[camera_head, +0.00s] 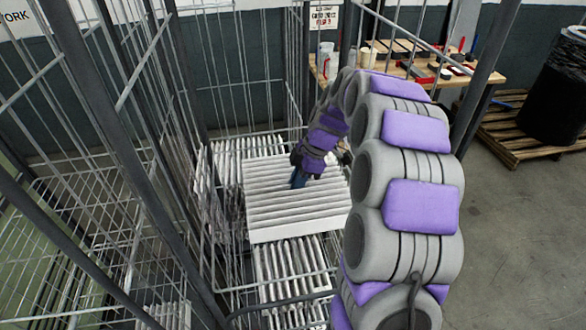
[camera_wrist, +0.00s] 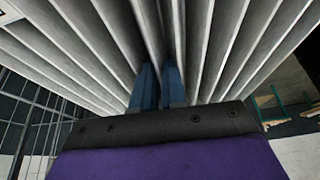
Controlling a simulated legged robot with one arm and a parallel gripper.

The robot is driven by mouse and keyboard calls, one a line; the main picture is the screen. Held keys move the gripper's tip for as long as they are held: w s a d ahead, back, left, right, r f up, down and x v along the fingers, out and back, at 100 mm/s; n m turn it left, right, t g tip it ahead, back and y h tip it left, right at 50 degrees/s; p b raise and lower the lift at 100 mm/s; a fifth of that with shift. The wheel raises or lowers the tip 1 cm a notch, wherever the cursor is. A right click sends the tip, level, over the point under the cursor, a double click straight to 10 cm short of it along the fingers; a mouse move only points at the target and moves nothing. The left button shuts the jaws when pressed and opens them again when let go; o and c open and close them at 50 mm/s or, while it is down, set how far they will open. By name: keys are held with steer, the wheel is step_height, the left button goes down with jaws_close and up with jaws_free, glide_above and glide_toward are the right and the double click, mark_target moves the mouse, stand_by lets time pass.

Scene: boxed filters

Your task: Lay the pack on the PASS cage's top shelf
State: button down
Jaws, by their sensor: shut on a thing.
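The pack (camera_head: 292,213) is a white pleated filter, lying roughly flat inside a wire cage (camera_head: 190,120) in the head view. My gripper (camera_head: 298,180) reaches down onto its pleats from above, with blue fingertips. In the wrist view, the fingers (camera_wrist: 158,85) are close together on a pleat of the pack (camera_wrist: 90,50), which fills the upper part of the picture. Other white pleated filters (camera_head: 285,270) show below and in front of the pack. Whether the pack touches them cannot be told. No PASS label is readable in these frames.
Another wire cage (camera_head: 75,215) stands at the left. A wooden workbench (camera_head: 470,78) with small items is at the back right. A black bin (camera_head: 557,85) stands on a pallet (camera_head: 510,135). Dark cage posts rise around the arm. Open floor (camera_head: 525,240) lies at the right.

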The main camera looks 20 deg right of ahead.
mark_target(283, 191)
steer(key=a, duration=0.1)
steer(key=a+f, duration=0.1)
steer(key=a, duration=0.2)
steer(key=shift+s+f, duration=0.15)
steer(key=shift+f, duration=0.2)
steer(key=d+f, duration=0.3)
steer(key=shift+d+f+b, duration=0.25)
steer(key=shift+d+b, duration=0.05)
steer(key=shift+b, duration=0.1)
steer(key=a, duration=0.3)
steer(key=shift+a+r, duration=0.1)
steer(key=shift+d+f+b, duration=0.15)
steer(key=shift+d, duration=0.55)
steer(key=shift+d+f+b, duration=0.15)
steer(key=shift+d, duration=0.55)
steer(key=shift+a, duration=1.1)
steer(key=c, duration=1.6)
jaws_free()
steer(key=shift+o, duration=0.8)
steer(key=shift+d+r, duration=0.1)
steer(key=shift+d, duration=0.75)
steer(key=shift+a+r, duration=0.7)
steer(key=shift+r, duration=0.45)
steer(key=shift+v, duration=1.15)
steer(key=shift+a, duration=0.25)
steer(key=o, duration=0.4)
steer(key=shift+o, duration=0.7)
steer(key=shift+d, duration=0.25)
